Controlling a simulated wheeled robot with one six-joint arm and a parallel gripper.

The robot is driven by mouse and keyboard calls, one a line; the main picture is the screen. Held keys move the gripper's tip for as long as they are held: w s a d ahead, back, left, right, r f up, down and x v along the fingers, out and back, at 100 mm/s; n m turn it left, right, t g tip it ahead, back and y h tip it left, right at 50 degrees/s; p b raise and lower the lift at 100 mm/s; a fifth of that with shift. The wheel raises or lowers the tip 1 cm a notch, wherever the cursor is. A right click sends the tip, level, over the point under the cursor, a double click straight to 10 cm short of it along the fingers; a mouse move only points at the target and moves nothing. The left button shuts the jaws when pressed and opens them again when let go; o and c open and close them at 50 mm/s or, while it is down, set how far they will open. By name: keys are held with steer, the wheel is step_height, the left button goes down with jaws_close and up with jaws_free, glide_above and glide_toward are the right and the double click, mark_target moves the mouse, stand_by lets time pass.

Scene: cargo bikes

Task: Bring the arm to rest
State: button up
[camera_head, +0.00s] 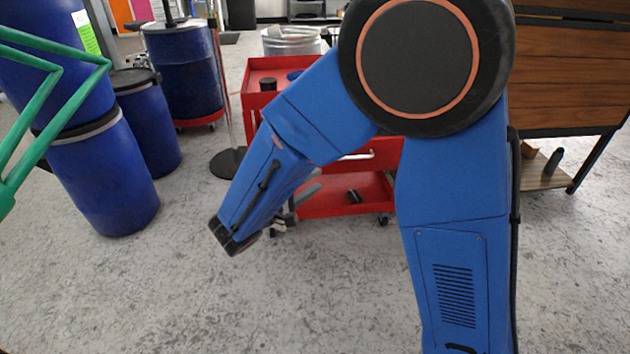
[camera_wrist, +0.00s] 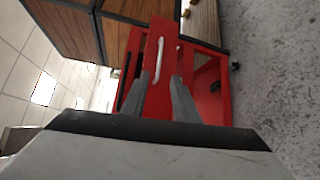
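My blue arm (camera_head: 455,210) rises at the right of the head view, bends at a large black joint and slopes down to the left. My gripper (camera_head: 290,215) is mostly hidden behind the lower part of the arm, in front of the red cart. In the wrist view my gripper (camera_wrist: 160,76) shows two grey fingers standing apart. It is open, and no held object shows between the fingers. The picture there is tilted.
A red tool cart (camera_head: 345,195) stands behind my arm; it also fills the middle of the wrist view (camera_wrist: 205,85). Blue drums (camera_head: 105,175) and a green frame (camera_head: 50,80) are at left. A wood-panelled cabinet (camera_head: 565,75) is at right. The grey floor in front is clear.

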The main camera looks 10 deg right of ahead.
stand_by(0.3)
steer(key=s+d+r+m+g+y, duration=0.1)
steer(key=s+d+m+g, duration=0.25)
steer(key=s+d, duration=0.45)
steer(key=s+d+r+m+g+y, duration=0.1)
steer(key=s+d+m+g, duration=0.3)
steer(key=d, duration=0.8)
steer(key=s+d+r+m+y, duration=0.1)
steer(key=s+r+m+y, duration=0.2)
steer(key=s+y, duration=0.6)
steer(key=s+t, duration=0.1)
steer(key=s, duration=0.3)
steer(key=shift+s+y, duration=0.4)
steer(key=shift+d, duration=0.1)
